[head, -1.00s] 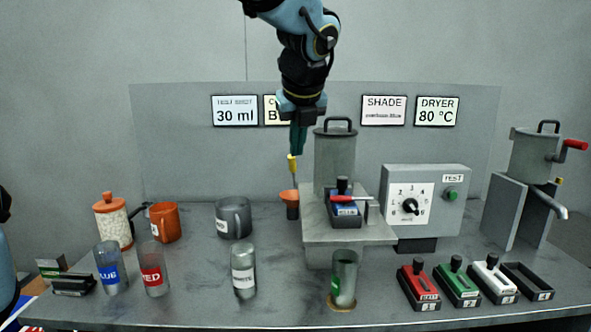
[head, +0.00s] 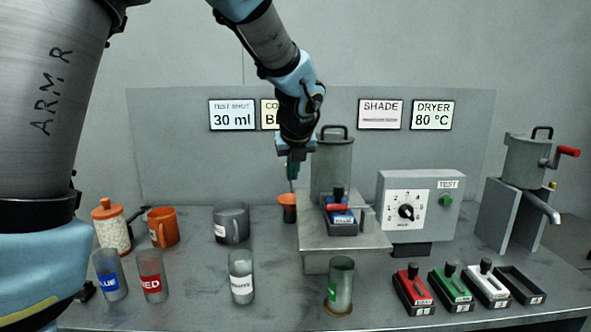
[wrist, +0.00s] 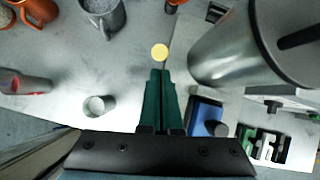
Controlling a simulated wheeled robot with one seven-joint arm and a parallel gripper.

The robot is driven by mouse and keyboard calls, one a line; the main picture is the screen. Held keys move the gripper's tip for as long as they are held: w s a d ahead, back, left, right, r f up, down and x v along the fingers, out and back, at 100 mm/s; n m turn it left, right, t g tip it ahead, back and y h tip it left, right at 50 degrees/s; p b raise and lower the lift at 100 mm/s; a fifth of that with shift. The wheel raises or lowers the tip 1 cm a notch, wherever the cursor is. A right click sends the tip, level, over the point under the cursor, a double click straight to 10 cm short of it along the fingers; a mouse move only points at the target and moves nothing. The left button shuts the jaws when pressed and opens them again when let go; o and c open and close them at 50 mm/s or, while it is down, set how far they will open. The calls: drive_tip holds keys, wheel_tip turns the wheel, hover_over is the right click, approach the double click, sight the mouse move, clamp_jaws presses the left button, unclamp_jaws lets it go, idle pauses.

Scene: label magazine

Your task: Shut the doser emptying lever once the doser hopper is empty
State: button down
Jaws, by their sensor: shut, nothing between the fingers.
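The doser hopper (head: 333,165) is a grey lidded cylinder on a grey stand; its inside is hidden. It also shows at the upper right of the wrist view (wrist: 235,50). My gripper (head: 292,176) points down there, green fingers shut and empty (wrist: 160,71). In the head view it covers the knob, and I cannot tell whether they touch.
A control box (head: 420,205) stands right. Several magazines lie at front right, cups (head: 240,275) at front left. A grey mug (head: 231,223) stands left of the gripper.

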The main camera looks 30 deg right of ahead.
drive_tip(key=shift+w+r, duration=0.1)
drive_tip(key=shift+w, duration=0.1)
drive_tip(key=shift+w+d+r+p, duration=0.35)
drive_tip(key=shift+w+p, duration=0.25)
drive_tip(key=shift+p, duration=0.35)
drive_tip(key=shift+w+d+r+p, duration=0.2)
drive_tip(key=shift+w+r+p, duration=0.15)
drive_tip(key=shift+w+p, duration=0.45)
drive_tip(key=shift+w+d+r+p, duration=0.3)
drive_tip(key=shift+w+r+p, duration=0.1)
drive_tip(key=shift+p, duration=0.75)
drive_tip(key=shift+w, duration=0.1)
